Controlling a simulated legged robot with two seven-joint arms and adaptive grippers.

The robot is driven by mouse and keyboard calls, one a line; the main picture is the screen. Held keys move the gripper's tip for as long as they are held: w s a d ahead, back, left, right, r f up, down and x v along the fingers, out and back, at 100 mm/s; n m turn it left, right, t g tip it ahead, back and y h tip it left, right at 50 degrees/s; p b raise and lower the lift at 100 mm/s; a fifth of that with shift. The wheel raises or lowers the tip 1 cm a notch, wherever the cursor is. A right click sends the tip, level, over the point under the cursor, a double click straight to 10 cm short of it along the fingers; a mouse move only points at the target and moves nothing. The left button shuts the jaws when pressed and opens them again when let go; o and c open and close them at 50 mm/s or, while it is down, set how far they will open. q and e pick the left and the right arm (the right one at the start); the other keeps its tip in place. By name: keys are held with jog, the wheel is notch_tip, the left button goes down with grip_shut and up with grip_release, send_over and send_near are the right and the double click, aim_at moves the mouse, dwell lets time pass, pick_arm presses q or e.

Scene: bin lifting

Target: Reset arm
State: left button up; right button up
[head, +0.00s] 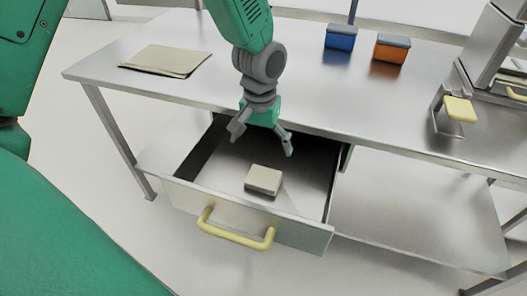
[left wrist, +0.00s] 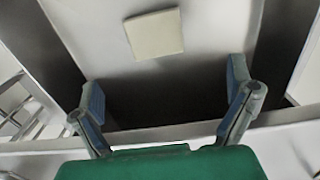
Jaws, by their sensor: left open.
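My left gripper (head: 262,140) is open and empty, with its fingers spread above the back part of an open drawer. In the left wrist view its two fingers (left wrist: 168,105) stand wide apart with nothing between them. The drawer (head: 283,230) is pulled out under the table and has a yellow handle (head: 236,238) on its front. A small beige block (head: 264,180) lies on the drawer floor, in front of the gripper and apart from it. The block also shows at the top of the left wrist view (left wrist: 154,34). My right gripper is not in view.
A steel table (head: 310,75) spans the scene above the drawer. On it are a beige folded cloth or folder (head: 167,60), a blue container (head: 341,38), an orange container (head: 391,49) and a metal machine with a yellow part (head: 460,109). A lower shelf (head: 410,205) is clear.

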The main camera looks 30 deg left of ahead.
pick_arm(q)
jog(key=shift+d+r, duration=0.25)
jog(key=shift+d, duration=0.15)
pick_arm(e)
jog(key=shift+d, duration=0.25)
